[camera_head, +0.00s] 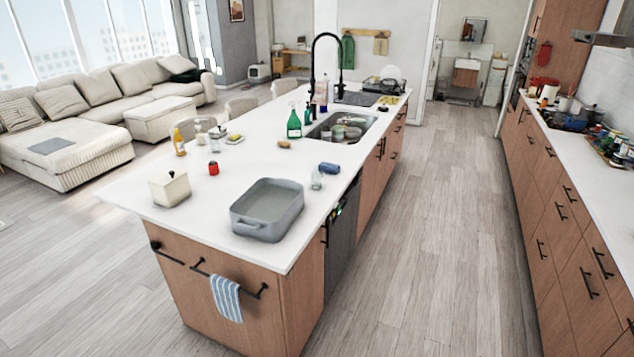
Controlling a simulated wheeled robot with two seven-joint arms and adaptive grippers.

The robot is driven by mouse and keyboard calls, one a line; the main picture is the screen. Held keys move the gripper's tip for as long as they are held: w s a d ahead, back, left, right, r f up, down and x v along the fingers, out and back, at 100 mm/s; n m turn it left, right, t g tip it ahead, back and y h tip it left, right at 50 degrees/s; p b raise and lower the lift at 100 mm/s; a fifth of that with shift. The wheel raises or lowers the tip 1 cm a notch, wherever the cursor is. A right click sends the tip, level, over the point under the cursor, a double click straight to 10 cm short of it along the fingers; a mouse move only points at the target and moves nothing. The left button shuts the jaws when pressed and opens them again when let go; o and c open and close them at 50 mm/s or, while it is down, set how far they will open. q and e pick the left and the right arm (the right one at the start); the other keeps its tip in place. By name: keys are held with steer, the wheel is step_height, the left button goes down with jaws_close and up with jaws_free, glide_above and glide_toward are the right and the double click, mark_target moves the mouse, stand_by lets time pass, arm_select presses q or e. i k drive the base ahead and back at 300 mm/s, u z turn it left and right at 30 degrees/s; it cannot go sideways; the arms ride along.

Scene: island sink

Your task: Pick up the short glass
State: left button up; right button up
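A small clear glass (316,181) stands on the white island top, close to its right edge. It is right of the grey roasting pan and just left of and below a blue cylindrical item. More clear glassware (214,144) stands farther back on the left side of the island, beside an orange bottle. It is too small to tell its exact shape. Neither my left nor my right gripper shows in the head view.
The island (225,170) holds a grey roasting pan (267,208), a cream lidded pot (170,189), a red jar (213,168), a blue cylinder (329,168) and a green spray bottle (294,124) by the sink (342,127). Open floor (430,240) lies right of the island, up to the right counter.

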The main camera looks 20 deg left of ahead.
mark_target(316, 180)
steer(key=z, duration=0.4)
steer(key=k, duration=0.5)
steer(key=z, duration=0.6)
steer(key=i, duration=0.75)
steer(key=u, duration=0.35)
steer(key=i, duration=2.1)
steer(key=u, duration=0.65)
steer(key=i, duration=1.85)
steer(key=u, duration=1.55)
steer(key=i, duration=1.2)
steer(key=u, duration=1.1)
